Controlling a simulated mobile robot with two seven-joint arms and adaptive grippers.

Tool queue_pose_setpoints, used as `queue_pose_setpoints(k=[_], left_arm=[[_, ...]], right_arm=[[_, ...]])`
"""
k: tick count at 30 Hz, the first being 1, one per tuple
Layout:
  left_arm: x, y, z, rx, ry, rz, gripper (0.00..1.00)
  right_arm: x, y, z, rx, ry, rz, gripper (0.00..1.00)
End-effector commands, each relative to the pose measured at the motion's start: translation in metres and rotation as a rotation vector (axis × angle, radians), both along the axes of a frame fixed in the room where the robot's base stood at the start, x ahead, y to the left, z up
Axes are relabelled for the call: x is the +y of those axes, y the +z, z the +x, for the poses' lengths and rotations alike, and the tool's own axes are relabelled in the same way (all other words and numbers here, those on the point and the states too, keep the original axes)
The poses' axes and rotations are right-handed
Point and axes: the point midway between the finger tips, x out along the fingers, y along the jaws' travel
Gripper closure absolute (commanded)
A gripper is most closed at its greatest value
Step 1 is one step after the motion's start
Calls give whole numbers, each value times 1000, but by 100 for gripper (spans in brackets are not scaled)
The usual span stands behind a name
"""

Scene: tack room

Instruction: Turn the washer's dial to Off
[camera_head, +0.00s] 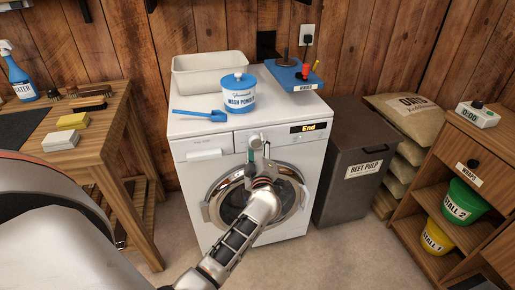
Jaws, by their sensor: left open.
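The white washer (195,160) stands against the wooden wall in the middle of the view. Its display (309,127) reads "End". The dial (257,141) is on the front panel, left of the display. My left gripper (257,152) is open at the dial, in front of and just below it. Whether its fingers touch the dial is too small to tell. My arm hides part of the round door (290,195). My right gripper is not in view.
On the washer top are a wash powder tub (239,97), a blue scoop (201,115), a cream basin (212,75) and a blue mender tray (293,82). A wooden bench (125,105) stands left. A beet pulp bin (353,140) stands close right.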

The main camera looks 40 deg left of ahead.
Motion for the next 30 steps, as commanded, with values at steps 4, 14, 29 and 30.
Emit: queue_pose_setpoints(k=[4,14,29,30], left_arm=[[0,0,0,-1,-1,1,70],[0,0,0,-6,0,-4,87],[-1,-4,0,-217,-1,-184,87],[-1,-4,0,-245,-1,-209,87]], right_arm=[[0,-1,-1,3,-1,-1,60],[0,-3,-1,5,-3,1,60],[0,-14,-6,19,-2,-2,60],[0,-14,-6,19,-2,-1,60]])
